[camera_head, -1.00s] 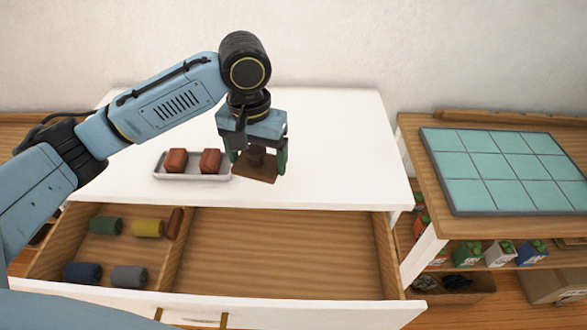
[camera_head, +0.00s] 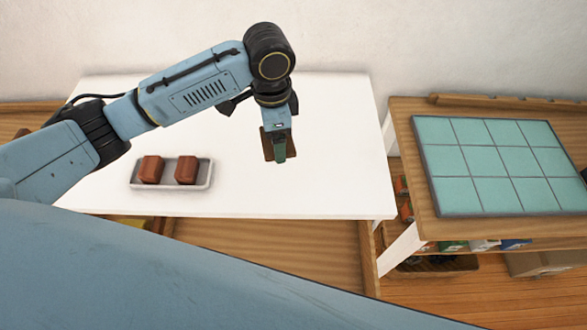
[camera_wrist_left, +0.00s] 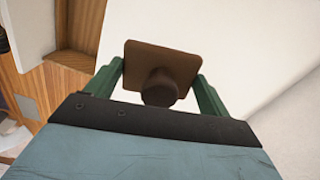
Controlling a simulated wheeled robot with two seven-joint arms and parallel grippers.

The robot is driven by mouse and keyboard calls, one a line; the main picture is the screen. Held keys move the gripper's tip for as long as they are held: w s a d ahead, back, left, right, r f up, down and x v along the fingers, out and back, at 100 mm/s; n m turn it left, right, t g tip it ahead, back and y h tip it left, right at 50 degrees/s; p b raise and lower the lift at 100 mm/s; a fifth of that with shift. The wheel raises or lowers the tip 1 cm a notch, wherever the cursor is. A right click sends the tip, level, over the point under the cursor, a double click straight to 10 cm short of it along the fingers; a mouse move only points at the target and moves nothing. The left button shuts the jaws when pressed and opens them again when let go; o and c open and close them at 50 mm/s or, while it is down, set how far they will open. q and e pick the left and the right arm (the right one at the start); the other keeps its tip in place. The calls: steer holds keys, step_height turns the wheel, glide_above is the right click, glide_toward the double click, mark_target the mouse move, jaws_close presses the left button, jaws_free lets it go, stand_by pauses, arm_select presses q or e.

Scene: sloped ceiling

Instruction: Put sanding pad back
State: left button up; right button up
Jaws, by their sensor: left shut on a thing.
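The sanding pad is a brown square plate with a round knob. It shows in the left wrist view (camera_wrist_left: 165,70) between the two green fingers, and its edge shows in the head view (camera_head: 266,146). My left gripper (camera_head: 279,150) is shut on the pad and holds it over the right part of the white tabletop (camera_head: 330,180). The open drawer (camera_head: 270,255) under the tabletop is mostly hidden behind my blue arm. My right gripper does not show.
A grey tray (camera_head: 205,180) with two reddish-brown blocks (camera_head: 151,169) is on the tabletop, left of the gripper. To the right stands a wooden shelf with a teal tiled panel (camera_head: 500,165) on top. Cartons (camera_head: 455,246) stand below it. The tabletop's front right is clear.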

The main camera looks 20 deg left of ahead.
mark_target(293, 149)
arm_select(q)
steer(key=d+m+p, duration=0.1)
steer(key=m, duration=0.1)
steer(key=d+m+p, duration=0.1)
steer(key=m+p, duration=0.1)
steer(key=m, duration=0.1)
steer(key=s+d+m+p, duration=0.1)
steer(key=m, duration=0.2)
steer(key=shift+d, duration=0.1)
steer(key=shift+s+d+f+m+p, duration=0.1)
steer(key=shift+m+p, duration=0.15)
steer(key=shift+m, duration=0.2)
steer(key=shift+s+d+f+m+p, duration=0.1)
steer(key=shift+m+p, duration=0.1)
steer(key=shift+m, duration=0.25)
steer(key=shift+d+f+m+p, duration=0.15)
steer(key=shift+d+m+p, duration=0.15)
steer(key=shift+m, duration=0.5)
step_height(293, 149, down, 5)
steer(key=shift+s+f, duration=0.15)
steer(key=shift+f, duration=2.4)
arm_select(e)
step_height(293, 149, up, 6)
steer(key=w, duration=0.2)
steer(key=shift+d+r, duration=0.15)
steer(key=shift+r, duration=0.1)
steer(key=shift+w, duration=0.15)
